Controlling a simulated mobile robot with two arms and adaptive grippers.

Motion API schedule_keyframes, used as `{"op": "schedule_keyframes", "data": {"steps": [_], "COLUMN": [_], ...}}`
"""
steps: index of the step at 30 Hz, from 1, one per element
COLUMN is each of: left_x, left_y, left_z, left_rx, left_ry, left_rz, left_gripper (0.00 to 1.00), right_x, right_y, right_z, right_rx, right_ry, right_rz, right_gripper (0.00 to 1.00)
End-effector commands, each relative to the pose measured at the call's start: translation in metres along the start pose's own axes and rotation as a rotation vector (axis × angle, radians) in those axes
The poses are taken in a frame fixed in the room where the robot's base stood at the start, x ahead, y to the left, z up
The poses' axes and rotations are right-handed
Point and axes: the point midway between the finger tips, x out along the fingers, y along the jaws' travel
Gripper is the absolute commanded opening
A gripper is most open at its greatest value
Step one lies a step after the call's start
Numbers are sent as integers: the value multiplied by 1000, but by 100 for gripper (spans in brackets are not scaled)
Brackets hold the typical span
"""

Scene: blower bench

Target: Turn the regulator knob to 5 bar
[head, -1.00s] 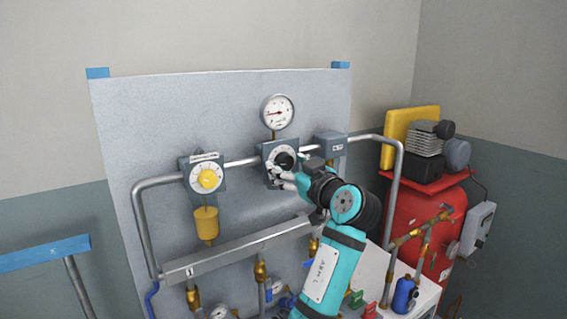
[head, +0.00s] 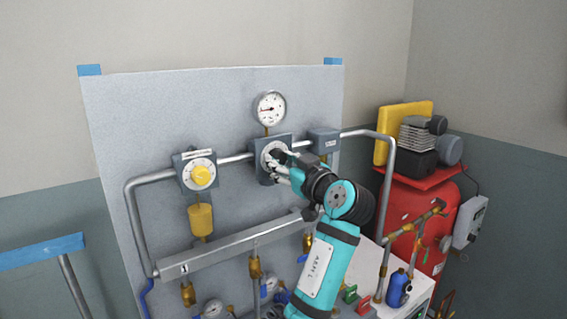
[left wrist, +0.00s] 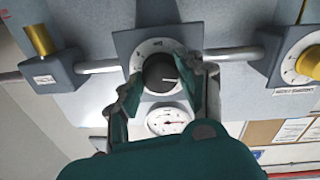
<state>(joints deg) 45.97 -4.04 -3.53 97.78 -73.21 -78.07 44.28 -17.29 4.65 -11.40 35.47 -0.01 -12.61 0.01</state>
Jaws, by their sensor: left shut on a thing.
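The regulator has a grey body with a white dial plate and a black knob (head: 277,155) on the panel. The black knob (left wrist: 160,73) shows a light pointer mark in the left wrist view. My left gripper (head: 274,164) is at the knob; in the left wrist view its fingers (left wrist: 163,80) stand on both sides of it, shut on it. The fingers hide part of the dial plate.
A yellow knob (head: 202,176) on another dial is to the left, with a yellow cup (head: 201,220) below. A grey box (head: 324,141) sits on the pipe to the right. A red compressor tank (head: 415,225) stands at far right.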

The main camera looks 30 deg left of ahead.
Motion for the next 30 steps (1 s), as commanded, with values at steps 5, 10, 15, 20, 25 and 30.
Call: {"op": "schedule_keyframes", "data": {"steps": [5, 10, 15, 20, 25, 30], "left_x": [0, 0, 0, 0, 0, 0], "left_y": [0, 0, 0, 0, 0, 0], "left_z": [-1, -2, -3, -4, -5, -6], "left_rx": [104, 250, 412, 564, 727, 887], "left_ry": [-6, -14, -24, -31, -39, -48], "left_rz": [-1, -4, -5, -7, -10, -12], "left_gripper": [6, 6, 6, 6, 6, 6], "right_x": [-2, -5, -11, -19, -28, -40], "right_y": [-5, -5, -5, -4, -1, 1], "right_z": [-2, -4, -4, -5, -5, -6], "right_rx": [1, 1, 0, 0, -2, -2], "right_ry": [3, 5, 5, 5, 4, 4], "right_rz": [-6, -7, -6, -5, -1, 1], "right_gripper": [40, 40, 40, 40, 40, 40]}}
